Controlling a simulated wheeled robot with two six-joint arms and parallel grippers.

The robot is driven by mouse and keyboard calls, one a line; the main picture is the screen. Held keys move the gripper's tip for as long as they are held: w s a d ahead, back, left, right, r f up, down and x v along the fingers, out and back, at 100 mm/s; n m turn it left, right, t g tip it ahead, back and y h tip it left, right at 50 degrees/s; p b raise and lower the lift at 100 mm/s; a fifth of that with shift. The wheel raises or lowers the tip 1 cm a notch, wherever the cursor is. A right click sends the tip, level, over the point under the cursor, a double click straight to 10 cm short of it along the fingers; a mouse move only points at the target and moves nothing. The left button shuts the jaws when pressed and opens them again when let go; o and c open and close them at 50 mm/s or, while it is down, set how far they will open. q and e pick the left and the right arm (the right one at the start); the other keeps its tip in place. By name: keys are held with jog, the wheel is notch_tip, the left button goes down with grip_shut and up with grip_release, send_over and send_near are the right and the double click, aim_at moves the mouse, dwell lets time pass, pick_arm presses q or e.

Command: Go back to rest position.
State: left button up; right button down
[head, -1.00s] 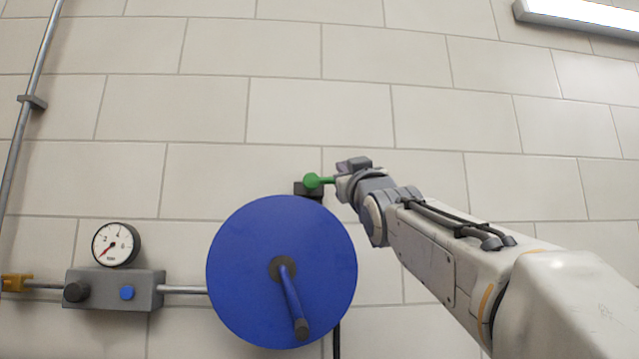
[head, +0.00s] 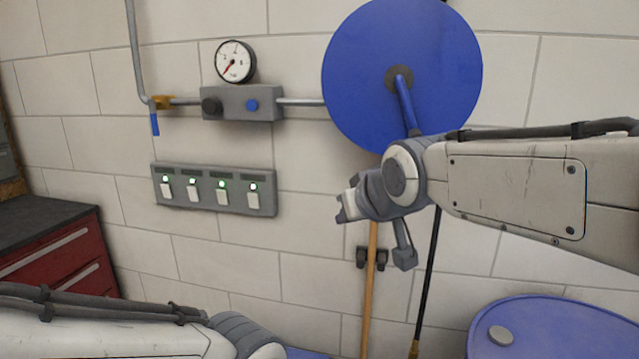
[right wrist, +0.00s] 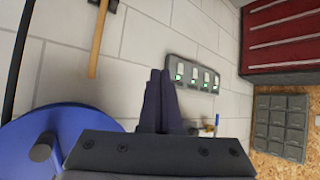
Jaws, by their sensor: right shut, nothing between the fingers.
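My right gripper (head: 345,207) is in front of the tiled wall, left of and below the middle of the blue reel (head: 350,70). Its fingers are shut together with nothing between them, as the right wrist view (right wrist: 160,92) also shows. My right forearm comes in from the right and overlaps the reel's lower edge. My left arm lies along the bottom left, and its gripper is outside the picture.
A switch panel (head: 208,207) and a pressure gauge (head: 235,62) are on the wall to the left. A wooden handle (head: 371,290) hangs below the reel. A blue drum (head: 560,330) stands at lower right, a red cabinet (head: 60,255) at left.

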jog(key=s+f+n+g+h, duration=0.1)
jog(key=s+f+g, duration=0.4)
jog(key=s+f, duration=0.6)
jog(key=s+f+n+g+h, duration=0.1)
jog(key=s+f+g, duration=0.4)
jog(key=s+f, duration=0.5)
jog(key=s+n, duration=0.1)
jog(key=s, duration=0.5)
jog(key=shift+s+f, duration=0.25)
jog(key=shift+f, duration=0.1)
